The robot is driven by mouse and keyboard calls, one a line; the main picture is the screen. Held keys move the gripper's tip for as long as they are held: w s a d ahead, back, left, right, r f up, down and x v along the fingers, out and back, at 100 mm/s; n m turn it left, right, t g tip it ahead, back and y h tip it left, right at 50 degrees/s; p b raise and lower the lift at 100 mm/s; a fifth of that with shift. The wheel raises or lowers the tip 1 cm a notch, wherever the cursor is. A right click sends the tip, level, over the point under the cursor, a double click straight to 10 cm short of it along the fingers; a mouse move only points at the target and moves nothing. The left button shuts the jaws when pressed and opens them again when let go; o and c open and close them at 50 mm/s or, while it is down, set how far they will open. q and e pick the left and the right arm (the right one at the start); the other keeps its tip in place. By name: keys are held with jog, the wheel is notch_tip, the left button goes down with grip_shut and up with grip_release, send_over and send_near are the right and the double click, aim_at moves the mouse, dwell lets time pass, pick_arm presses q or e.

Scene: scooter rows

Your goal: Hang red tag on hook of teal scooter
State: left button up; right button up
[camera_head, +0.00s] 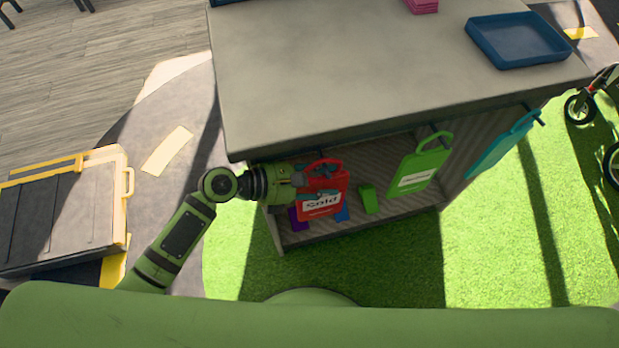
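The red tag (322,206) hangs upright at the left of the counter's front, with a white label reading "Sold" and a loop handle on top. My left gripper (322,182) is at the tag's left side. Its two fingers look spread apart, one near the handle and one lower across the tag's face; I cannot tell if they touch it. Parts of scooters, mainly a black wheel (579,109), show at the right edge. I cannot make out a teal scooter or its hook. My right gripper is not in view.
The grey counter (370,70) overhangs a shelf below. A green tag (421,170) and a teal tag (502,143) hang along its front. A blue tray (517,42) sits on top. A black-and-yellow case (62,215) stands at left. Grass in front is clear.

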pick_arm(q)
jog(key=shift+d, duration=0.15)
jog(key=shift+f, duration=0.1)
grip_shut()
dwell(0.5)
